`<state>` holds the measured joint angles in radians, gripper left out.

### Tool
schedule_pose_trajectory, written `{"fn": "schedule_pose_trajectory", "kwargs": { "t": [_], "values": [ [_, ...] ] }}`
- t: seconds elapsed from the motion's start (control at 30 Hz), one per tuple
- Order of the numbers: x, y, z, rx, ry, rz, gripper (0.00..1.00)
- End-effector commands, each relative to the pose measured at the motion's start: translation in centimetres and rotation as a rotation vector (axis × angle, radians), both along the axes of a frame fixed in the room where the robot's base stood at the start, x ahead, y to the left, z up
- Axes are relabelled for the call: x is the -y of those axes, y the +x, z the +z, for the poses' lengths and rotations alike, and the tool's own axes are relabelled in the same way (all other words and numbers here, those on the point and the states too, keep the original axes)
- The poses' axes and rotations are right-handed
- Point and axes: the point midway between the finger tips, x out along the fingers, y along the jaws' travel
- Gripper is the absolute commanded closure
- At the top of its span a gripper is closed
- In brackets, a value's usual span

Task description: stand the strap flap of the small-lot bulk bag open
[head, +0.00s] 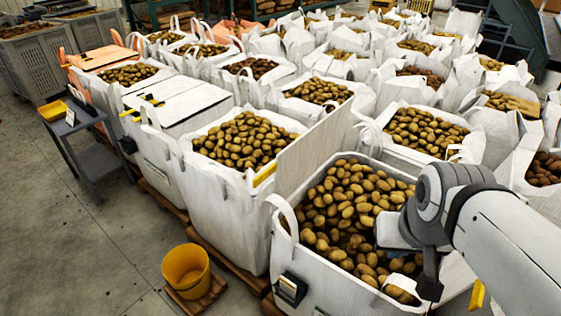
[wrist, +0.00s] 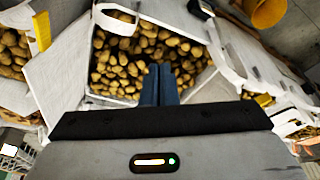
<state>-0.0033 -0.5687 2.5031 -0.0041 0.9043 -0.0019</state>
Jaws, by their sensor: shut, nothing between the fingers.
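The nearest open bulk bag (head: 305,270), full of potatoes, stands at the lower right of the head view. The frames do not label which bag is the small-lot one. A yellow tab (head: 477,297) shows low at this bag's right, and a pale panel (wrist: 213,90) lies along its side in the wrist view; my arm hides much there. The neighbouring bag (head: 225,215) has a raised white flap with a yellow tab (head: 265,175).
Rows of filled white bags crowd the back. A bag with a flat white cover (head: 180,100) stands at the left. A yellow bucket (head: 186,270) is on the floor beside the pallets.

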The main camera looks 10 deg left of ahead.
Motion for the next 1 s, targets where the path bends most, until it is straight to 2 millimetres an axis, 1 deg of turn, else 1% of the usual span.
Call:
{"fn": "schedule_pose_trajectory", "kwargs": {
  "t": [0.17,0.27,0.37,0.4,0.47,0.5,0.57,0.6,0.67,0.7,0.77,0.8,0.87,0.9,0.97,1.0],
  "values": [
    [0.1,0.4,-0.3,0.010,-0.003,-0.011,1.00],
    [0.2,2.2,-1.2,0.061,-0.014,-0.049,1.00],
    [1.0,5.6,-2.7,0.170,-0.023,-0.126,1.00],
    [1.4,7.3,-3.4,0.226,-0.020,-0.160,1.00],
    [1.8,10.0,-4.3,0.319,-0.003,-0.206,1.00],
    [1.8,11.9,-4.9,0.383,0.019,-0.232,1.00],
    [1.6,14.4,-5.6,0.474,0.068,-0.260,1.00],
    [1.3,16.0,-6.2,0.529,0.111,-0.271,1.00],
    [0.3,18.1,-7.1,0.596,0.194,-0.273,1.00],
    [-0.1,19.4,-7.5,0.649,0.247,-0.283,1.00],
    [-1.3,21.1,-8.3,0.703,0.350,-0.282,1.00],
    [-2.3,22.0,-8.9,0.726,0.430,-0.276,1.00],
    [-4.0,23.0,-10.0,0.745,0.561,-0.262,1.00],
    [-5.2,23.5,-10.6,0.747,0.652,-0.250,1.00],
    [-7.0,23.8,-11.7,0.730,0.798,-0.232,1.00],
    [-8.3,23.9,-12.3,0.707,0.899,-0.219,1.00]
  ]
}}
